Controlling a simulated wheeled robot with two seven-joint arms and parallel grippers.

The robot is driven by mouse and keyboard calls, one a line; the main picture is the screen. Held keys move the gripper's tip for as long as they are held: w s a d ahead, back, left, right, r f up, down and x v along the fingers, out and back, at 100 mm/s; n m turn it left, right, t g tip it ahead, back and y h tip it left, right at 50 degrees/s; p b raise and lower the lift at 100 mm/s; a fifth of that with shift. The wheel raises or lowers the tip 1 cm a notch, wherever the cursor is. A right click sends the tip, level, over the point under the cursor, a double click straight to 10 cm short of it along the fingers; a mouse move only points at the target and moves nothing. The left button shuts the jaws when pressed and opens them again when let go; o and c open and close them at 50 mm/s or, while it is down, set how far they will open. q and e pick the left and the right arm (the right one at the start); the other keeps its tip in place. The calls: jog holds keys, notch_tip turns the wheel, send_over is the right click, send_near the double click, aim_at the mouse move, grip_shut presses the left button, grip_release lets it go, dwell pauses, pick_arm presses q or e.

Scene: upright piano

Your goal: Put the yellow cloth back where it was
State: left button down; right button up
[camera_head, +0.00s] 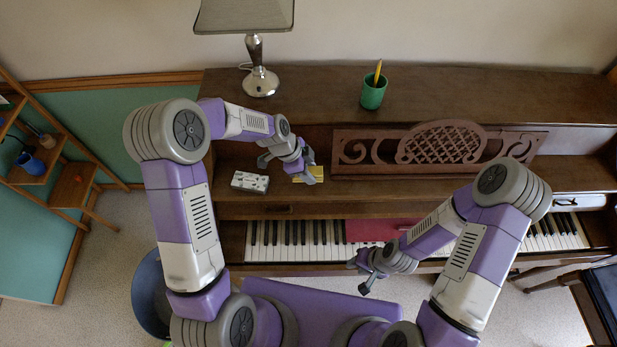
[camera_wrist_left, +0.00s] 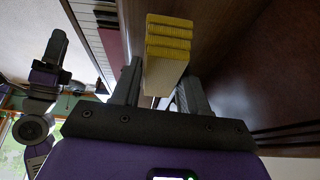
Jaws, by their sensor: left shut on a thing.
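The yellow cloth (camera_head: 317,173) is a small folded block at the piano's shelf, below the left end of the carved music rest. My left gripper (camera_head: 302,169) is shut on it. In the left wrist view the cloth (camera_wrist_left: 168,55) shows yellow folded layers and a paler side between the two fingers (camera_wrist_left: 157,95). I cannot tell whether the cloth touches the shelf. My right gripper (camera_head: 362,276) is open and empty in front of the keyboard.
A patterned box (camera_head: 249,182) sits on the shelf left of my left gripper. The music rest (camera_head: 440,148) stands behind and right. A red item (camera_head: 375,230) lies by the keys. A lamp (camera_head: 260,80) and green cup (camera_head: 373,93) stand on the piano top. The shelf's right part is clear.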

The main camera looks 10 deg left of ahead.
pick_arm(q)
jog(key=shift+f, duration=1.95)
jog(key=shift+f+b, duration=0.1)
jog(key=shift+b, duration=0.2)
jog(key=c, duration=0.6)
grip_release()
jog(key=shift+a+r, duration=0.15)
jog(key=shift+r, duration=0.3)
jog(key=p+v, duration=0.1)
jog(key=v, duration=1)
jog(key=shift+s+a+r, duration=0.15)
